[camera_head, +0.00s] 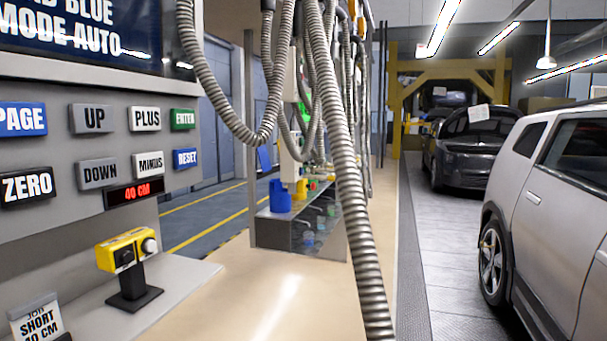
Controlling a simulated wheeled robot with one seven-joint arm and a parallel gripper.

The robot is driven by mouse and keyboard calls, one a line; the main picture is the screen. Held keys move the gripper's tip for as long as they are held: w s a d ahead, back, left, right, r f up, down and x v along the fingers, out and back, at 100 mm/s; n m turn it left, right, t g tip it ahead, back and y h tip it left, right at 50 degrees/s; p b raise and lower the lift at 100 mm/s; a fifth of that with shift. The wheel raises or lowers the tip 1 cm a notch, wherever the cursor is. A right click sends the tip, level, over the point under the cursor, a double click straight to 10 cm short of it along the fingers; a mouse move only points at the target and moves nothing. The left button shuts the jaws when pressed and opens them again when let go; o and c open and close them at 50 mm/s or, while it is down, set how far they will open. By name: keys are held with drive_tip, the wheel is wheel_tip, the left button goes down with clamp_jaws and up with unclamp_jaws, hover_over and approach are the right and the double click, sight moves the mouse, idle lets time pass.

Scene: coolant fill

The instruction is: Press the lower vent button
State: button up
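No button marked as a vent button shows in the head view, so I cannot tell which one it is. A grey control panel (62,229) stands at the left. Its labelled buttons are PAGE (21,119), ZERO (27,186), UP (94,118), DOWN (100,173), PLUS (145,118), MINUS (149,164), ENTER (182,119) and RESET (186,158). A red-lettered display (134,193) reads 40 CM. My gripper is not in view.
A yellow box (127,249) on a black stand sits on the grey ledge (193,277), with a JOB card (37,318) reading SHORT 40 CM. Ribbed hoses (346,160) hang mid-view. Behind are a grey rack (284,234) and blue container (280,197). A silver car (533,185) stands right.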

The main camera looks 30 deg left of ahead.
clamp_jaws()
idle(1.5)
